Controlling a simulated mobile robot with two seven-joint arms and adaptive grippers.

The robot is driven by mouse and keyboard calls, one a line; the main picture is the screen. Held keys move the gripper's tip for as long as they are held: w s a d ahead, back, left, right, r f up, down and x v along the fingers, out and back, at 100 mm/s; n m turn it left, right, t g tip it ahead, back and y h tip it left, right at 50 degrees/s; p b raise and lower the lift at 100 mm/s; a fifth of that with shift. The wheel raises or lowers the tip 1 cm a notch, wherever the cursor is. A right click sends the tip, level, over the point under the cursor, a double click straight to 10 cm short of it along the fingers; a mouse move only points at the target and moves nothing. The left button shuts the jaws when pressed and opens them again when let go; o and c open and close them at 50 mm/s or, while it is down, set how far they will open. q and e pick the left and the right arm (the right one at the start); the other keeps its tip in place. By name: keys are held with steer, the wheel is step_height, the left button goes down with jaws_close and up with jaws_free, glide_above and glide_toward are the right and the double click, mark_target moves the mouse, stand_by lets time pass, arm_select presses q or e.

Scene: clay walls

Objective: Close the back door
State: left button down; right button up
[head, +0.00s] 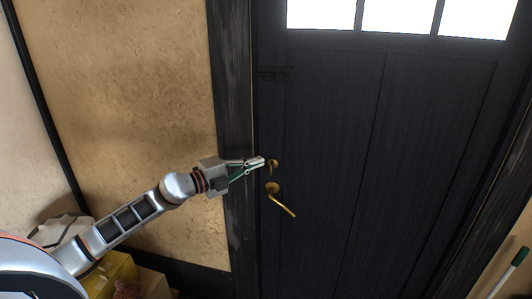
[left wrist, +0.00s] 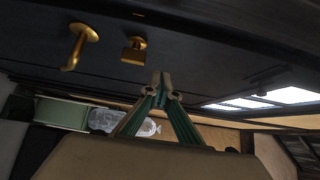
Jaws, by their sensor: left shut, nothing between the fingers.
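The back door (head: 330,140) is dark, panelled wood with bright panes at its top. Its left edge lies along the dark door post (head: 238,120), and I see no clear gap there. A brass lever handle (head: 282,203) slants down to the right, with a brass lock piece (head: 272,165) above it. Both show in the left wrist view, the handle (left wrist: 80,45) and the lock piece (left wrist: 134,50). My left gripper (head: 261,162) is shut and empty, its tips beside the lock piece. They also show in the left wrist view (left wrist: 162,88); contact with the door is unclear. My right gripper is not seen.
A clay wall (head: 130,90) is left of the door post. Yellow and brown boxes (head: 115,275) and a pale bag stand low at the left, under my left arm. A green-tipped white pole (head: 512,268) leans at the lower right.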

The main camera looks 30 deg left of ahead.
arm_select(q)
steer(key=w, duration=0.4)
steer(key=w+b, duration=0.1)
steer(key=shift+w+d+f, duration=0.1)
steer(key=shift+w+d, duration=0.2)
steer(key=shift+w, duration=0.1)
steer(key=shift+w+a, duration=0.15)
steer(key=shift+w, duration=0.3)
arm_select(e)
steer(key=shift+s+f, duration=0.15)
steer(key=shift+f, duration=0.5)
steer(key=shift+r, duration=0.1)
